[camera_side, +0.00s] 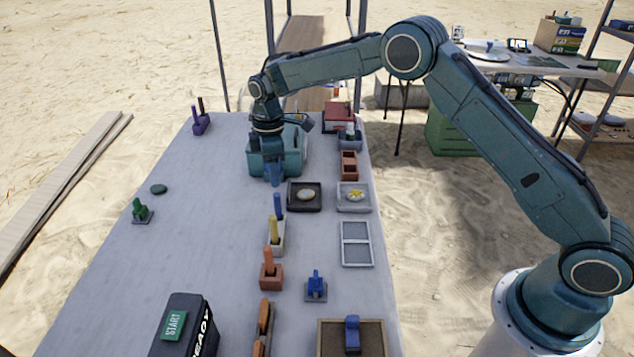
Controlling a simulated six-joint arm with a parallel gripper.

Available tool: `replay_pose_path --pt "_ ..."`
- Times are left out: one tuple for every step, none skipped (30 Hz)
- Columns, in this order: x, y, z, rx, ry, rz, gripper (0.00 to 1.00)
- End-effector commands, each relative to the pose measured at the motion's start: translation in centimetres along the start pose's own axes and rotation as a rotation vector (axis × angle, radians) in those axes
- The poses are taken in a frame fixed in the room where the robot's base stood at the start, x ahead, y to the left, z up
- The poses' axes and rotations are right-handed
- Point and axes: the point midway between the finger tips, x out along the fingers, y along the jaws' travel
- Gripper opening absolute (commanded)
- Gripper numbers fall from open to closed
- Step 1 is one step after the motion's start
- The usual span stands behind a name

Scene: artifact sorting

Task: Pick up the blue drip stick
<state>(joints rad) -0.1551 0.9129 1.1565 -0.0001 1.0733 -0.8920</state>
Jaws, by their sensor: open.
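A slim upright blue stick (279,205) stands near the middle of the grey table, just behind a yellow stick (274,229) in a pale holder. A second blue piece (316,283) stands upright on a small grey-blue base nearer the camera. I cannot tell which of these is the drip stick. My gripper (275,179) points down, open, just behind the slim blue stick in the picture. Its fingers are small here, and I see nothing held between them. I cannot tell its exact height or gap from the stick.
An orange stick (268,262) stands in a reddish holder. A black tray (291,207) and a white tray (340,207) sit right of the sticks. A teal box (297,150) is behind my gripper. The table's left middle is mostly free.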

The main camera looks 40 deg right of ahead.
Motion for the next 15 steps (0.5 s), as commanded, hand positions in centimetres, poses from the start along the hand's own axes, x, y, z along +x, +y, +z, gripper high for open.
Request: replay_pose_path --pt "0.9 0.0 0.0 0.000 -0.001 -0.002 0.42" --pt "1.3 0.0 0.0 0.000 -0.001 -0.002 0.42" --pt "2.0 0.0 0.0 0.000 -0.002 -0.002 0.42" --pt "2.5 0.0 0.0 0.000 -0.001 -0.002 0.42" --pt "2.9 0.0 0.0 0.000 -0.002 -0.002 0.42" --pt "3.4 0.0 0.0 0.000 -0.001 -0.002 0.42" --pt "3.8 0.0 0.0 0.000 -0.001 -0.001 0.42" --pt "4.2 0.0 0.0 0.000 -0.001 -0.001 0.42" --pt "4.6 0.0 0.0 0.000 -0.001 -0.002 0.42" --pt "4.9 0.0 0.0 0.000 -0.001 -0.001 0.42" --pt "5.1 0.0 0.0 0.000 0.000 -0.001 0.42" --pt "5.3 0.0 0.0 0.001 0.000 0.000 0.42" --pt "5.5 0.0 0.0 0.001 0.000 0.001 0.42" --pt "5.6 0.0 0.0 0.001 0.001 0.001 0.42" --pt "5.7 0.0 0.0 0.001 0.001 0.001 0.42"
